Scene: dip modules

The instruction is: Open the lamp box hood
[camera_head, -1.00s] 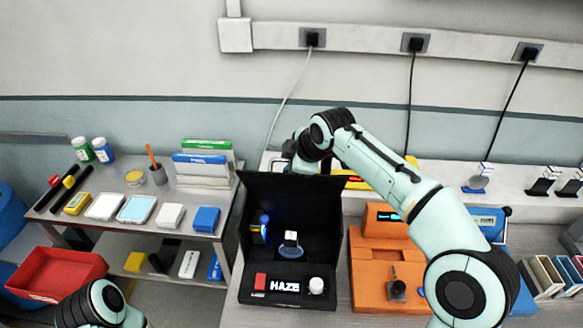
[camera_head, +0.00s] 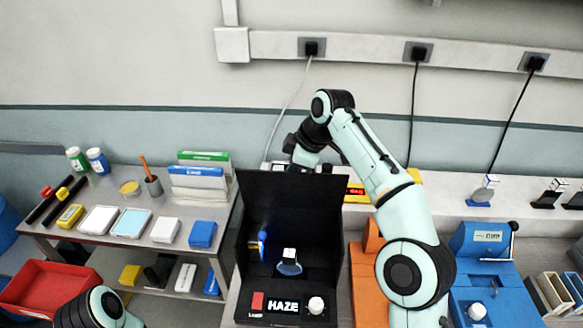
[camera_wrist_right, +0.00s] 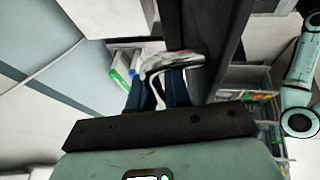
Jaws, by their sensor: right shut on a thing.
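The black lamp box (camera_head: 265,321) with the HAZE label stands on the bench in the head view. Its hood (camera_head: 300,200) stands raised as a dark upright panel behind the lit interior. Inside are a small blue-lit part (camera_head: 262,245) and a clear round piece with a white top (camera_head: 289,265). My right gripper is behind the hood's upper edge, its fingertips hidden in the head view. In the right wrist view the gripper (camera_wrist_right: 160,88) is shut on a pale, shiny handle-like piece (camera_wrist_right: 175,62) beside a long dark panel. Only part of my left arm shows, without its gripper.
A side table (camera_head: 215,240) at left holds bottles, boxes and trays, with a red bin (camera_head: 45,290) in front. An orange unit (camera_head: 368,285) and a blue machine (camera_head: 485,262) stand right of the box. Wall cables (camera_head: 410,110) hang behind.

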